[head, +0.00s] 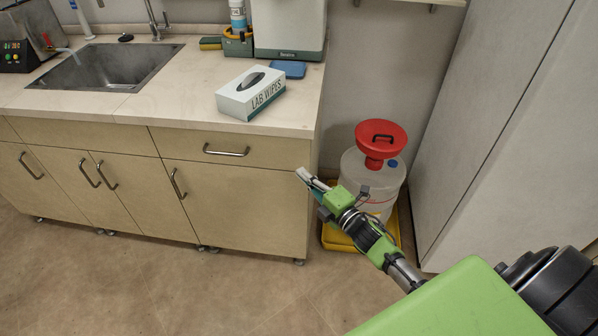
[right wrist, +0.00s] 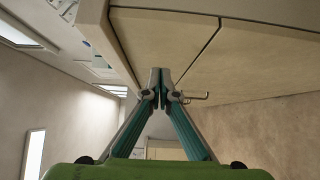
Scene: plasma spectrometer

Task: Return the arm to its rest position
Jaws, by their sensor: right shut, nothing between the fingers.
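My right arm comes in from the lower right of the head view. Its gripper (head: 305,177) is in front of the right end of the lab counter, near the cabinet's right edge and below the countertop. In the right wrist view the gripper's fingers (right wrist: 160,80) meet at their tips, shut with nothing between them. Behind them are the cabinet front and the counter's underside. I cannot tell whether the fingertips touch the cabinet. My left gripper is not in view.
The counter (head: 150,100) carries a sink (head: 108,68) and a lab wipes box (head: 251,93). A carboy (head: 372,175) with a red funnel (head: 380,142) stands in a yellow tray (head: 338,241) behind my right arm. A tall grey cabinet (head: 490,120) is at right. Floor at lower left is clear.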

